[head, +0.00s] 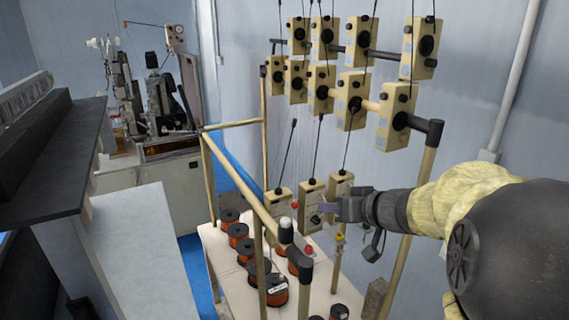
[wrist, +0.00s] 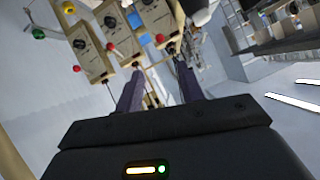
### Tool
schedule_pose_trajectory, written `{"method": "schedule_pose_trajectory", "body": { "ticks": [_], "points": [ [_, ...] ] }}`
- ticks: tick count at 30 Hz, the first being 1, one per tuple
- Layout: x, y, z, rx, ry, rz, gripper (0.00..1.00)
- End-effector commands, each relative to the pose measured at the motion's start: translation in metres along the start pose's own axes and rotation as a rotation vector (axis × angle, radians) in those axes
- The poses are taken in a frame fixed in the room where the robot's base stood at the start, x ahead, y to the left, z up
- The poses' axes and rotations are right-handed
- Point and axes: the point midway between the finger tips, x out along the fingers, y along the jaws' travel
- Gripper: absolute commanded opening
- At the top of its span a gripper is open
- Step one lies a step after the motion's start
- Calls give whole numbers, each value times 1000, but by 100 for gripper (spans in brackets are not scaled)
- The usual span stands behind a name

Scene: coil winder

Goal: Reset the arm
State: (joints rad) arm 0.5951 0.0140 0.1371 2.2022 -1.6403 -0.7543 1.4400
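My arm (head: 455,205) reaches in from the right in the head view, bent and partly covered in a yellowish sleeve. My gripper (head: 328,207) points left, in front of the beige tension boxes (head: 311,195) at the lower part of the rack. In the wrist view my gripper (wrist: 158,70) shows two dark fingers set apart, with a gap between them and nothing held. Beige boxes with dark knobs and red balls (wrist: 92,55) lie beyond the fingertips. I cannot tell whether the fingers touch a box.
A tan pipe frame (head: 263,212) and several upper tension boxes (head: 420,48) with hanging rods surround the arm. Several copper wire spools (head: 277,290) stand on the white table (head: 230,292) below. A winding machine (head: 165,100) is at the back left. A dark shelf (head: 50,140) is at left.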

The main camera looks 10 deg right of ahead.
Motion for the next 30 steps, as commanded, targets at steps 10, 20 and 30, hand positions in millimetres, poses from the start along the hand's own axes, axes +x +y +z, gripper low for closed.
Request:
{"method": "schedule_pose_trajectory", "body": {
  "ticks": [10,20,30],
  "points": [
    [19,11,10,-25,49,193,38],
    [24,18,86,-8,-164,441,38],
    [4,-15,190,33,-547,475,38]
  ]
}}
